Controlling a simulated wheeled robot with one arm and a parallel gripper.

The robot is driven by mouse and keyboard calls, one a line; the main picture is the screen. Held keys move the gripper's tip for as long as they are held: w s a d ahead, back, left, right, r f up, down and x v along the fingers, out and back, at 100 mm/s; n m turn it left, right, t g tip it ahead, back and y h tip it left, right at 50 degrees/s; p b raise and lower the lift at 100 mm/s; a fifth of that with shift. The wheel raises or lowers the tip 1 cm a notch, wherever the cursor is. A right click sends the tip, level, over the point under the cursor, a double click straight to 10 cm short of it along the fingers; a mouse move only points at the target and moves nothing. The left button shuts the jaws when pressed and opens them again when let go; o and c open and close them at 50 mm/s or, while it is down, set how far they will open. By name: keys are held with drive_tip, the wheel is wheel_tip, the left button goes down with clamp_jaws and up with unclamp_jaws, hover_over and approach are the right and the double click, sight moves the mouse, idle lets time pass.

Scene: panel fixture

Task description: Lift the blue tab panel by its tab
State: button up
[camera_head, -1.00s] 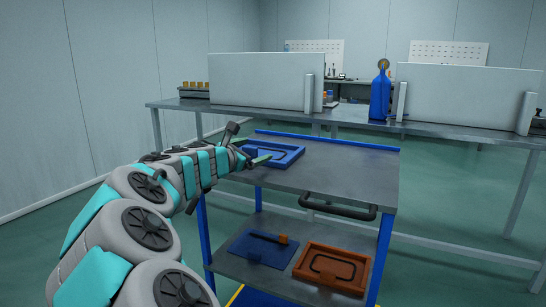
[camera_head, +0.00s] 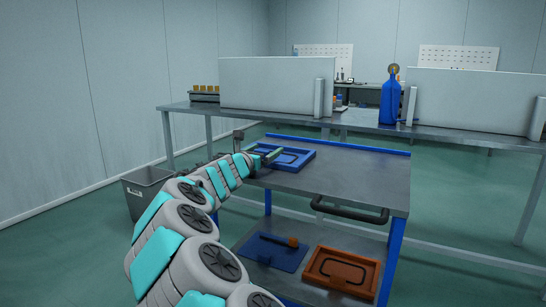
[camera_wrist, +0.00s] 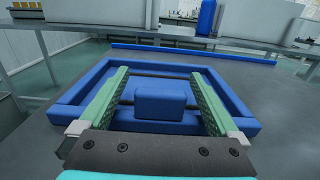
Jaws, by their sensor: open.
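The blue tab panel (camera_head: 292,157) lies flat on the top of the grey cart, near its left side. In the wrist view it is a blue frame (camera_wrist: 238,102) with a raised rim and a dark groove inside. Its block-shaped blue tab (camera_wrist: 160,103) stands up in the middle. My gripper (camera_wrist: 160,82) is open, with one green-padded finger on each side of the tab and a gap on both sides. In the head view my gripper (camera_head: 268,156) is over the panel's left part and hides some of it.
The cart top (camera_head: 345,180) is clear to the right, with a dark handle (camera_head: 348,210) at its front. The lower shelf holds an orange panel (camera_head: 342,270) and a blue panel (camera_head: 272,250). A long bench (camera_head: 350,118) stands behind, with a blue bottle (camera_head: 390,102). A grey bin (camera_head: 147,190) stands left.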

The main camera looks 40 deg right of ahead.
drive_tip(key=shift+w+d, duration=0.2)
drive_tip(key=shift+d, duration=0.2)
clamp_jaws()
idle(0.6)
